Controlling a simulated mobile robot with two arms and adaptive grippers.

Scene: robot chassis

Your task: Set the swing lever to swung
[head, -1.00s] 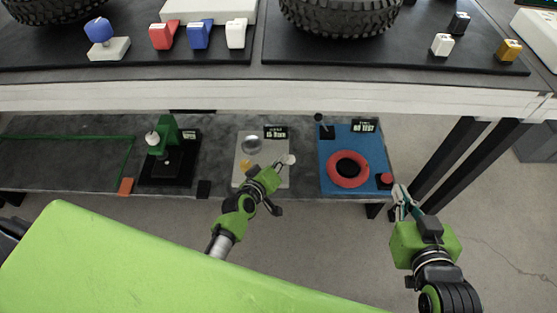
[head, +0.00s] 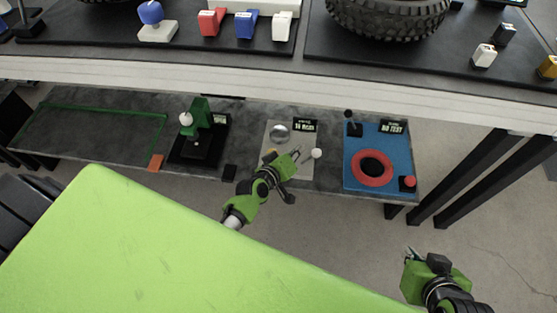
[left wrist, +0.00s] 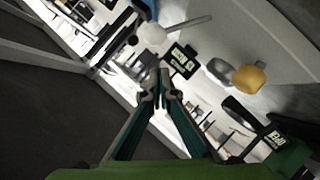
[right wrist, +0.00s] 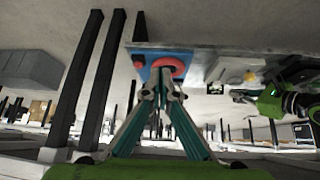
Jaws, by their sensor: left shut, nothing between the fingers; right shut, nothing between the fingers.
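On the lower bench a grey plate (head: 272,165) carries a shiny dome (head: 280,133) and a lever with a white ball end (head: 316,154). In the left wrist view the white ball (left wrist: 151,33) sits on a thin metal rod (left wrist: 190,24), near a yellow knob (left wrist: 249,78). I take this to be the swing lever; its set position is not clear. My left gripper (head: 297,153) is shut and empty, just left of the ball in the head view; contact is unclear. My right gripper (head: 411,250) is shut and empty, in front of the bench.
A blue plate (head: 352,178) with a red ring (head: 370,182), a red button (head: 408,182) and a black stick (head: 353,128) stands right of the grey plate. A green device (head: 200,113) is left. The upper table edge (head: 250,75) overhangs; dark legs (head: 470,170) stand right.

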